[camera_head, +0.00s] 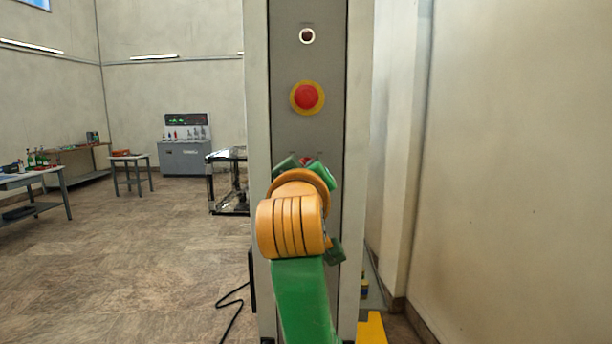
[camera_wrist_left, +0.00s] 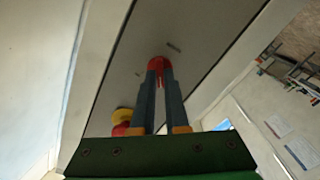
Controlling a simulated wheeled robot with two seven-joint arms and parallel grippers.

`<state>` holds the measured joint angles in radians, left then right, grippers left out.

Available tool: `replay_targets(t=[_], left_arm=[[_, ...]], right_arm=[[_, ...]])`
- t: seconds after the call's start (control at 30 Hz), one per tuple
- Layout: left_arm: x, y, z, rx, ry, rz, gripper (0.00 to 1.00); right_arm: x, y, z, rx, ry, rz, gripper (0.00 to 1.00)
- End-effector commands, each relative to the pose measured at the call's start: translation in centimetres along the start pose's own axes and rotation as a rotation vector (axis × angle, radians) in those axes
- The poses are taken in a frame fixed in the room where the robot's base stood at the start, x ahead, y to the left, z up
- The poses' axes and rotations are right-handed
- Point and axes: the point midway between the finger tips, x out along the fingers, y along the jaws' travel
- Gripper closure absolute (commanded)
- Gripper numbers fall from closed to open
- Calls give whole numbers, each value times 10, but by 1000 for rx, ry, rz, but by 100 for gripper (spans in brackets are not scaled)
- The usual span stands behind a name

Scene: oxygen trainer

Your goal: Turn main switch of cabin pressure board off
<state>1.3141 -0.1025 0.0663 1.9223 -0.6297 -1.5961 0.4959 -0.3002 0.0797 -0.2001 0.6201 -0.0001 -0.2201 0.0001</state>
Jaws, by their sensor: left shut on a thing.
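The board is a tall narrow cabinet with a grey front panel (camera_head: 308,60), seen straight ahead in the head view. The red main switch (camera_head: 305,160) sits low on this panel, mostly hidden behind my left gripper (camera_head: 304,166). In the left wrist view, the red switch (camera_wrist_left: 158,61) shows at the tips of my left gripper (camera_wrist_left: 159,72), whose two dark fingers are shut on it. Small marks lie on the panel on either side of the switch. Its exact turn is hard to tell. My right gripper is not in view.
A wall (camera_head: 520,150) stands close on the right. Open floor (camera_head: 130,240) lies left, with tables and a black cart (camera_head: 228,180) farther back.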

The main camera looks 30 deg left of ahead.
Motion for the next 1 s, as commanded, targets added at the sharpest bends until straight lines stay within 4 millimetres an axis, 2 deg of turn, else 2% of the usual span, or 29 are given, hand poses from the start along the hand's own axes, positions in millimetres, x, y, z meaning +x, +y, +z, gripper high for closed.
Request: replay_targets(t=[0.4, 0.93, 0.97, 1.0], left_arm=[[0, 0, -2, -159, 5, 3, 100], [0, 0, -2, -178, 6, 3, 100], [0, 0, -2, -177, 6, 3, 83], [0, 0, -2, -177, 6, 3, 72]], right_arm=[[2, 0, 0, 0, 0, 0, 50], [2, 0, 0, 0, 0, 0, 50], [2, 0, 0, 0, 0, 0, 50], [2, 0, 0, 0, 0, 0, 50]])
